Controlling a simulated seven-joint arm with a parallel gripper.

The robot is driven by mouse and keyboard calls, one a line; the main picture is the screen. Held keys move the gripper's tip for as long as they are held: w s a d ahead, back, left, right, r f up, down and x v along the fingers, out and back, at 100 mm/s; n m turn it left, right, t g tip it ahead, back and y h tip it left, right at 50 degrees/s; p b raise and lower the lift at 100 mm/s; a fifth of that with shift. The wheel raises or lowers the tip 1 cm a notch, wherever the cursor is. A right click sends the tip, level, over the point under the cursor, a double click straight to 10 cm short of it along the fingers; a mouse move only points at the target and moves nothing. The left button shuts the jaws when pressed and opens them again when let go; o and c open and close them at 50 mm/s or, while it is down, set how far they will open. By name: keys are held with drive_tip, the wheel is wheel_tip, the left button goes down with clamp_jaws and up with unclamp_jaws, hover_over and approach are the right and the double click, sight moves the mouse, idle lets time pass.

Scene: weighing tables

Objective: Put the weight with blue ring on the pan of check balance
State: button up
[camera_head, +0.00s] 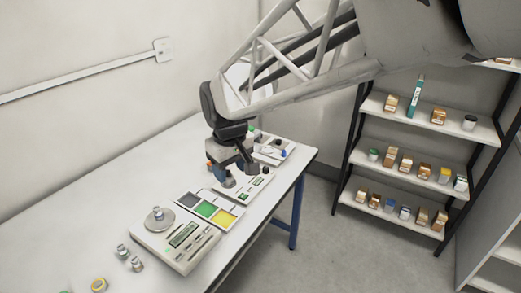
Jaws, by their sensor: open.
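My gripper (240,172) is open and points down over the far part of the white table, above the farther balance (258,189). It partly hides that balance and its pan. A small dark, bluish shape shows by its left fingertip; I cannot tell whether it is a weight. The nearer balance (177,245) has a round metal pan (153,229) with a small metal weight (158,212) on it. Two more metal weights, one farther (122,252) and one nearer (137,265), stand on the table left of it. Ring colours are too small to tell.
A tray with grey, green and yellow sections (205,210) lies between the balances. A white tray (275,150) with small items is at the far end. A yellowish ring (99,284) lies near the front. Shelves (410,170) stand right. The table's left side is clear.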

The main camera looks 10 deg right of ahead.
drive_tip(key=s+d+m, duration=0.3)
drive_tip(key=s+d, duration=0.3)
drive_tip(key=s, duration=0.3)
drive_tip(key=s+d+m+t, duration=0.1)
drive_tip(key=s+d+m, duration=0.2)
drive_tip(key=s+d, duration=0.3)
drive_tip(key=s, duration=0.4)
drive_tip(key=shift+s+d+r, duration=0.2)
drive_tip(key=shift+d+r, duration=0.05)
drive_tip(key=shift+d, duration=0.15)
